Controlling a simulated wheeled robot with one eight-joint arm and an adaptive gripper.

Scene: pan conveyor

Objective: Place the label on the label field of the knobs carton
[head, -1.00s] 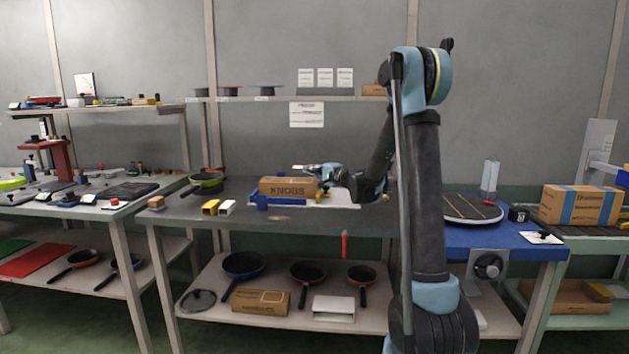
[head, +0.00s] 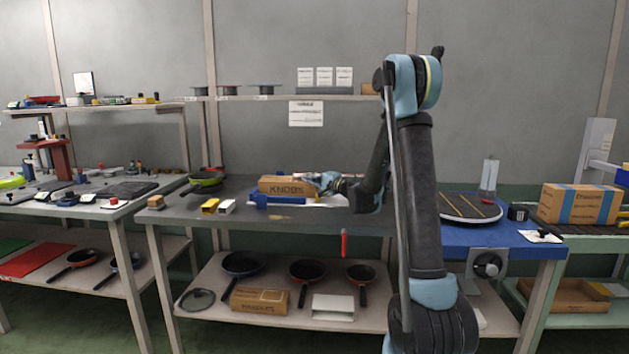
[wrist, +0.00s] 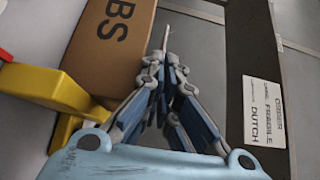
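The knobs carton (head: 288,186) is a brown box lying on the middle bench, with KNOBS printed on its front. In the wrist view part of the carton (wrist: 108,45) fills the upper left. My gripper (head: 318,179) is at the carton's right end, low over the bench. In the wrist view my gripper's fingers (wrist: 165,62) run together to a narrow tip beside the carton, and look shut. The carton's label field is not visible; I cannot tell whether the tips touch the carton.
A printed order sheet (head: 306,113) hangs below the shelf and shows in the wrist view (wrist: 264,110).

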